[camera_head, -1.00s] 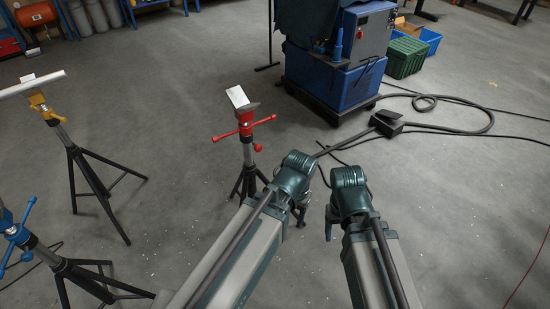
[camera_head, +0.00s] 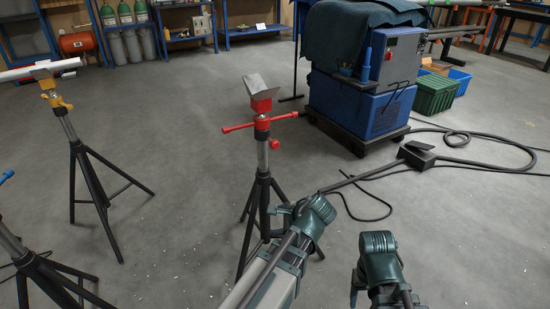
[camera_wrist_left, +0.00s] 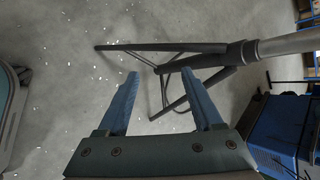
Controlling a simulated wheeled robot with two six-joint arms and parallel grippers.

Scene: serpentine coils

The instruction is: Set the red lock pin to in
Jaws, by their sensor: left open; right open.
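The red stand has a grey V-shaped head (camera_head: 257,87) on a red collar, a red cross handle (camera_head: 262,121) and a small red knob (camera_head: 274,144), which looks like the lock pin. I cannot tell whether it is in or out. The stand's black tripod (camera_head: 262,200) is upright. My left gripper (camera_head: 281,211) is low beside the tripod legs, well below the knob. In the left wrist view, its blue fingers (camera_wrist_left: 160,75) are open and empty, with the tripod legs beyond. My right gripper (camera_head: 354,290) is at the lower right, mostly hidden by its own wrist.
A yellow stand (camera_head: 62,108) bears a pale pipe (camera_head: 40,70) at left; another black tripod (camera_head: 40,275) stands at lower left. A blue machine (camera_head: 365,95) is behind right. A black pedal (camera_head: 417,154) and cables lie on the floor. Floor between the stands is clear.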

